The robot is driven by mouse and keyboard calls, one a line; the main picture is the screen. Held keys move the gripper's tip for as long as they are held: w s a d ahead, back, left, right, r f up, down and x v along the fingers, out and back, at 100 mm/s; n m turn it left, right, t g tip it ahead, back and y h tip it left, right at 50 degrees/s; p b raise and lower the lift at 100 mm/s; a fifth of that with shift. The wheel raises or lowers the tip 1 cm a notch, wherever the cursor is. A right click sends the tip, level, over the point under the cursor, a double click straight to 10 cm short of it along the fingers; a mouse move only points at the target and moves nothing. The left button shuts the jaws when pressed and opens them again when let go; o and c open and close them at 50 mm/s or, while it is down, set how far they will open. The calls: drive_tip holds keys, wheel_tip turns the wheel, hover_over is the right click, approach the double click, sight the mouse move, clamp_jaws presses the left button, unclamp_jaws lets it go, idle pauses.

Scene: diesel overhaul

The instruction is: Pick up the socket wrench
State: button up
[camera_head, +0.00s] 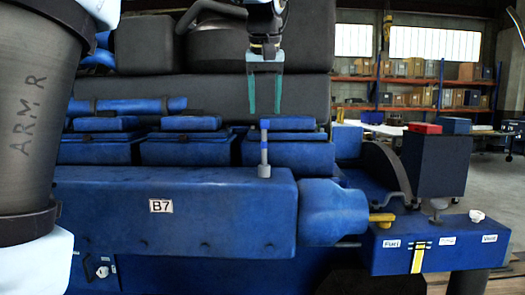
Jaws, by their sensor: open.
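The socket wrench (264,150) stands upright on top of the blue engine housing (170,210) marked B7. The wrench's top is a little below the fingertips in the picture. How far apart they are in depth I cannot tell.
Blue covers (185,148) line the engine behind the wrench. To the right are a rounded blue housing (333,208), a dark box (436,163), a red block (425,128) and a yellow handle (381,217). Shelves with boxes (420,97) stand far back. Air around the wrench looks clear.

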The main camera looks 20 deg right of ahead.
sight(264, 127)
drive_tip(key=shift+w+p+x, duration=0.1)
drive_tip(key=shift+p+x, duration=0.4)
drive_tip(key=shift+x, duration=1.25)
drive_tip(key=shift+w+p+x, duration=0.15)
drive_tip(key=shift+p+x, duration=0.35)
drive_tip(key=shift+x, duration=1.3)
drive_tip(key=shift+r, duration=0.1)
drive_tip(key=shift+c, duration=0.2)
clamp_jaws()
